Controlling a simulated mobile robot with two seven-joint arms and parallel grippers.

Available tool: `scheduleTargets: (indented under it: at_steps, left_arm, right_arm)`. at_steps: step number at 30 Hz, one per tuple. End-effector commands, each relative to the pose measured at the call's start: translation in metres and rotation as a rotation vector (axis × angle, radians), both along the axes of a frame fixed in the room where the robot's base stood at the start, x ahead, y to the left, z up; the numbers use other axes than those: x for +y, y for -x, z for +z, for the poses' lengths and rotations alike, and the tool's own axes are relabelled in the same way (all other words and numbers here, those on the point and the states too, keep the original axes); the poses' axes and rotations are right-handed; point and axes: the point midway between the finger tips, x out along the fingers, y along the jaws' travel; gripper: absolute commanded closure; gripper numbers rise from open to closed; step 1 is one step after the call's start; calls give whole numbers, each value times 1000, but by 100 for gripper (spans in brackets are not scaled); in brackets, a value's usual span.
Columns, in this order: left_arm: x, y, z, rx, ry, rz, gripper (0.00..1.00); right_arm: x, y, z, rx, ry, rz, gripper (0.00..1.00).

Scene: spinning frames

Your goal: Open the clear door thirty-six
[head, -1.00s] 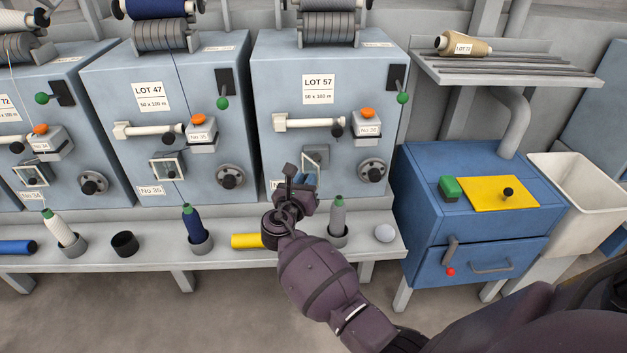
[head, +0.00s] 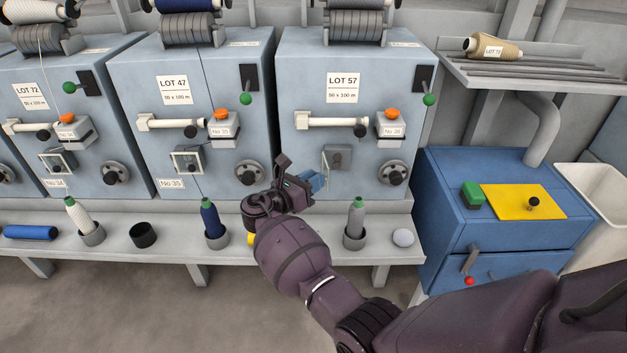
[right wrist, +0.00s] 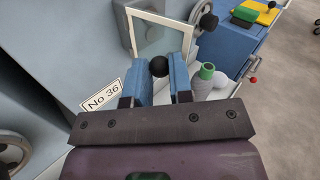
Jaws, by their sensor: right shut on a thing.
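The clear door (head: 324,168) of number 36 is on the LOT 57 machine (head: 345,60). In the head view it stands swung out from the front, nearly edge-on, and a grey fitting (head: 338,157) shows uncovered beside it. In the right wrist view the door (right wrist: 160,38) is a clear pane in a pale frame with a round black knob (right wrist: 159,66). My right gripper (head: 313,181) is shut on this knob, its blue fingers (right wrist: 161,82) on either side. The No 36 label (right wrist: 102,96) shows at left in the wrist view. My left gripper is not in view.
A grey bobbin with green top (head: 356,218) stands in a cup on the shelf below the machine. A white ball (head: 403,238) lies to its right. A handwheel (head: 392,173) sits right of the door. The blue cabinet (head: 500,215) stands further right.

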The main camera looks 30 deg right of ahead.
Motion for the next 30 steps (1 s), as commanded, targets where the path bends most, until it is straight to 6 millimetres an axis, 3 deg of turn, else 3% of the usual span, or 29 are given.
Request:
scheduleTargets:
  at_steps: [6, 7, 11, 22, 30]
  left_arm:
    - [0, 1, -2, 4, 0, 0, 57]
    - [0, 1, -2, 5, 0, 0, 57]
    - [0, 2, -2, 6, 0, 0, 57]
    - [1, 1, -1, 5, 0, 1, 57]
    - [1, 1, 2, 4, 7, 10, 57]
  right_arm:
    - [-1, 1, -2, 2, -1, -1, 100]
    - [-1, 0, -2, 2, -1, -1, 75]
    - [-1, 0, -1, 2, -1, 0, 55]
    - [4, 1, 0, 1, -1, 1, 53]
    - [43, 8, 3, -2, -2, 3, 53]
